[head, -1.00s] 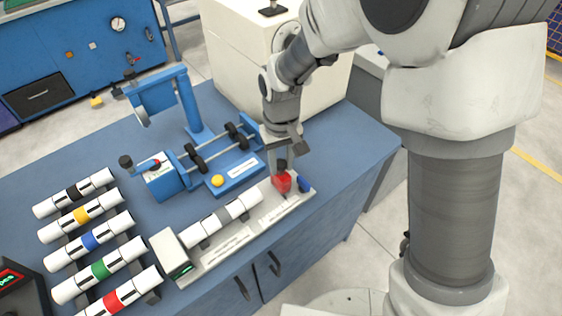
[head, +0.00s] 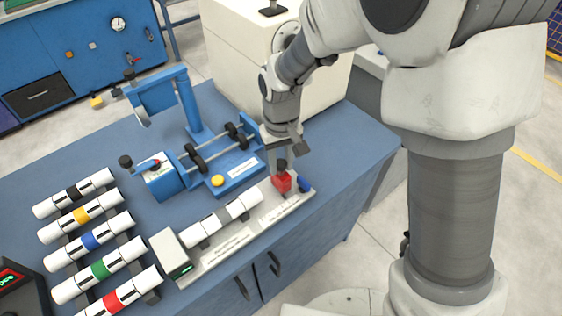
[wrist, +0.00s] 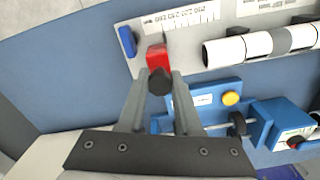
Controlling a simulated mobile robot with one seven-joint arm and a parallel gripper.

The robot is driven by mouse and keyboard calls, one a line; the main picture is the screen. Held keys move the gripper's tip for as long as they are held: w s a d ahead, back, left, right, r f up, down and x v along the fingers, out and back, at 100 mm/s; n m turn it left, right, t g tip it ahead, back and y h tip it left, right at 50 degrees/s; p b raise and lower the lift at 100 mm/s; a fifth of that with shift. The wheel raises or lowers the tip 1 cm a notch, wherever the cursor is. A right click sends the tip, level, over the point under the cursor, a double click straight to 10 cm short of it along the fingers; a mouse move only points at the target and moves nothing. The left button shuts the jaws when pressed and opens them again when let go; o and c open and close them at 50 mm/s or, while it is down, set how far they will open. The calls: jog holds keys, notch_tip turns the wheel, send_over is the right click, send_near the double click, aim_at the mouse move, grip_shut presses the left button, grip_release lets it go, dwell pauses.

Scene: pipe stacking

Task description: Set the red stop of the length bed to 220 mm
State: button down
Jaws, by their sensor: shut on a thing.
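The length bed (head: 215,258) is a pale grey rail along the front of the blue table. Its red stop (head: 282,183) sits near the right end of the rail, and the wrist view shows it as a red block (wrist: 157,56) with a black knob. My gripper (head: 283,160) reaches down over the stop, its fingers shut on the black knob (wrist: 160,82). A printed scale (wrist: 185,20) runs along the bed beside the stop; its figures are too blurred to read surely. A white and grey pipe (head: 222,222) lies on the bed, apart from the stop.
A blue piece (head: 305,184) is at the bed's right end, close to the stop. A blue fixture with a yellow button (head: 217,181) stands behind the bed. Several banded white pipes (head: 90,240) lie on a rack at left. A white box (head: 240,50) stands behind my arm.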

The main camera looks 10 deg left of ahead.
jog(key=s+a, duration=0.2)
jog(key=s, duration=0.1)
jog(key=shift+a, duration=0.35)
jog(key=c, duration=0.6)
grip_release()
jog(key=shift+r, duration=0.1)
notch_tip(320, 180, up, 17)
jog(key=p, duration=0.2)
jog(key=shift+r+p, duration=0.15)
jog(key=shift+p, duration=0.15)
